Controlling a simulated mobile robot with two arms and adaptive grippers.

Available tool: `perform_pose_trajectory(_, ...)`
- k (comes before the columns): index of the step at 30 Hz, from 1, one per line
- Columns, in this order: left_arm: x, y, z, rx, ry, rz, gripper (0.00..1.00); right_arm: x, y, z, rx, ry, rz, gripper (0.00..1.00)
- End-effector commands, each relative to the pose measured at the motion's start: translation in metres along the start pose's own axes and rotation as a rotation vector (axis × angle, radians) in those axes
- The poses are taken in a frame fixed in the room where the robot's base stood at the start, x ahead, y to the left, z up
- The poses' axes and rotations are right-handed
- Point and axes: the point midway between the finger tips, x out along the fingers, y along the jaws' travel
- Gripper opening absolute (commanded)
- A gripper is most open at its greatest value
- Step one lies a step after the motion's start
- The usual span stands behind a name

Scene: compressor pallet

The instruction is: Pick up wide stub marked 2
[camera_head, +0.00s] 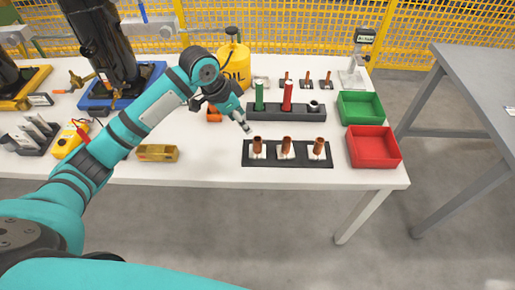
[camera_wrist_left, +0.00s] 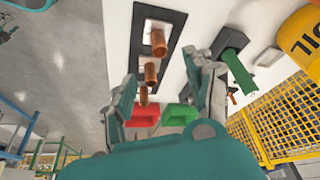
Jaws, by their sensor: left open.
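Several copper stubs are in view. Three wide ones stand upright in a row on white labelled squares of a black tray (camera_head: 248,161): a left stub (camera_head: 257,144), a middle stub (camera_head: 286,145) and a right stub (camera_head: 318,146). The numbers are too small to read, so I cannot tell which is marked 2. My left gripper (camera_head: 246,128) is open and empty, just above and behind the left stub. In the left wrist view, its fingers (camera_wrist_left: 165,88) spread apart, with the three stubs (camera_wrist_left: 151,72) in line beyond and between them. My right gripper is not in view.
Behind the tray, a dark block (camera_head: 266,115) holds a green and a red cylinder close to my gripper. A red bin (camera_head: 373,160) and a green bin (camera_head: 360,121) stand right. Thinner copper stubs (camera_head: 307,79) and a yellow oil can (camera_head: 234,60) are behind. The table front is clear.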

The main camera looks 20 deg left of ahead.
Motion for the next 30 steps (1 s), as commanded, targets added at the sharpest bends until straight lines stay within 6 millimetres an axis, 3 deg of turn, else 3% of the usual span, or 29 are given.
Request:
perform_pose_trajectory(9, 0.065, 0.001, 0.000, -0.001, -0.001, 0.001, 0.54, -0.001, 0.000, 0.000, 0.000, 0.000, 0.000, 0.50)
perform_pose_trajectory(17, 0.084, 0.001, -0.001, 0.000, 0.000, 0.000, 0.54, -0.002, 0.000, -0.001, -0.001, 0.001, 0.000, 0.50)
perform_pose_trajectory(25, 0.123, 0.001, -0.002, 0.000, 0.000, -0.001, 0.54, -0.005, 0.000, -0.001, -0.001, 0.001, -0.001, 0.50)
perform_pose_trajectory(30, 0.132, 0.001, -0.002, 0.001, 0.001, -0.002, 0.54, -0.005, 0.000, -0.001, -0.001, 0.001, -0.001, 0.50)
